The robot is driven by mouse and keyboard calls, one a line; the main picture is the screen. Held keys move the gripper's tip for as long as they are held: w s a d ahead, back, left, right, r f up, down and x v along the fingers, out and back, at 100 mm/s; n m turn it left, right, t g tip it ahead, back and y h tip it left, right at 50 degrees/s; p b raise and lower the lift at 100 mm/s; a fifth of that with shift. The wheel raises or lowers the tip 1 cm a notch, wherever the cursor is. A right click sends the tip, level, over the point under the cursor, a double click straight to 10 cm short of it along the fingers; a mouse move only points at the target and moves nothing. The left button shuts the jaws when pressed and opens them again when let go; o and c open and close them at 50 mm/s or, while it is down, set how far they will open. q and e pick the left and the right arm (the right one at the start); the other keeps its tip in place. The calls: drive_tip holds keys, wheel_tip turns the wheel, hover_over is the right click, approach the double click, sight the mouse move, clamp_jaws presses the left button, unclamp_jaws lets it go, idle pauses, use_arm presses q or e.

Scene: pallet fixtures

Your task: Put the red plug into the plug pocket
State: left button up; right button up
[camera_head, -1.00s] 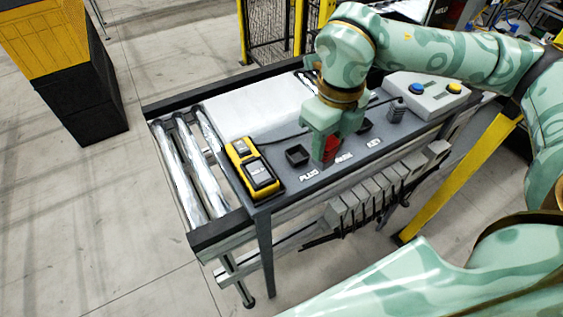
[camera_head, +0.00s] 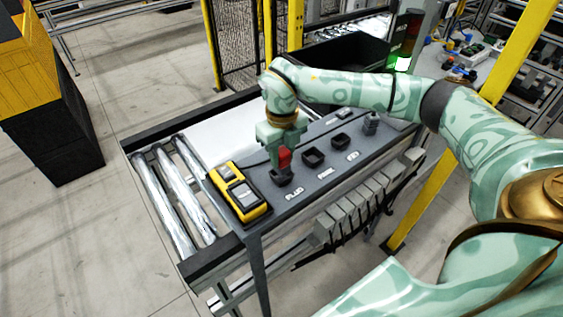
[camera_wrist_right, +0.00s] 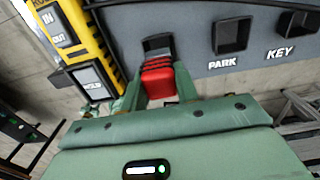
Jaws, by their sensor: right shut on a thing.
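The red plug (camera_head: 285,157) is held in my right gripper (camera_head: 283,167), which is shut on it and points down at the fixture panel. The plug is over the plug pocket (camera_head: 279,182), a dark square socket by the PLUG label. The wrist view also shows the red plug (camera_wrist_right: 158,80) between the fingers, with its far end at the plug pocket (camera_wrist_right: 157,43). The gripper and plug cover part of the pocket, so I cannot tell whether the plug's tip is inside it. My left gripper is not in view.
The PARK pocket (camera_head: 313,158) and KEY pocket (camera_head: 341,142) are empty, to the right. A grey ribbed piece (camera_head: 371,123) stands beyond them. A yellow-black handheld device (camera_head: 239,192) lies close on the left. Rollers (camera_head: 165,194) are at the left end.

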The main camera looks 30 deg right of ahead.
sight(282, 163)
drive_tip(key=shift+w+d+f, duration=0.1)
drive_tip(key=shift+w+f, duration=0.15)
drive_tip(key=shift+f, duration=1.6)
drive_tip(key=o, duration=1)
drive_tip(key=shift+f, duration=0.15)
wheel_tip(282, 163, up, 12)
drive_tip(key=shift+r, duration=0.2)
